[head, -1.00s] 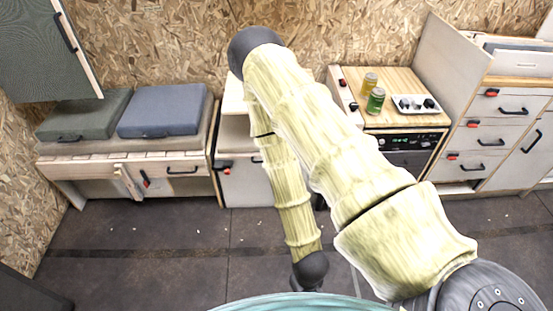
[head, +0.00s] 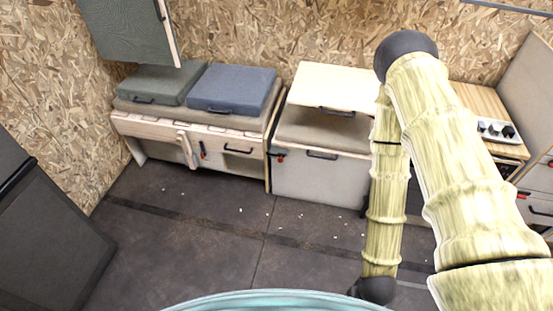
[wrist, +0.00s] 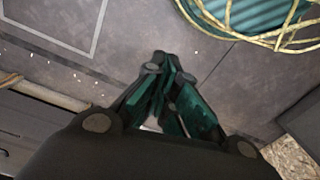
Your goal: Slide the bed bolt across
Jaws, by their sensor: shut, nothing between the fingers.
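The low wooden bed bench (head: 145,128) stands against the back wall at the left in the head view. A small red and dark catch (head: 202,150) is on its front, beside an upright pale wooden piece (head: 187,148). Another red and black catch (head: 279,155) is at the bench's right end, by the white box. I cannot tell for certain which is the bed bolt. My gripper (wrist: 163,62) is shut and empty over the dark floor in the wrist view, apart from any catch. In the head view my gripper does not show.
A green-grey cushion (head: 152,84) and a blue-grey cushion (head: 232,88) lie on the bench. A white box (head: 318,178) with a raised pale lid (head: 330,84) stands to its right. A dark panel (head: 45,235) is at lower left. The floor (head: 225,215) before the bench is largely clear.

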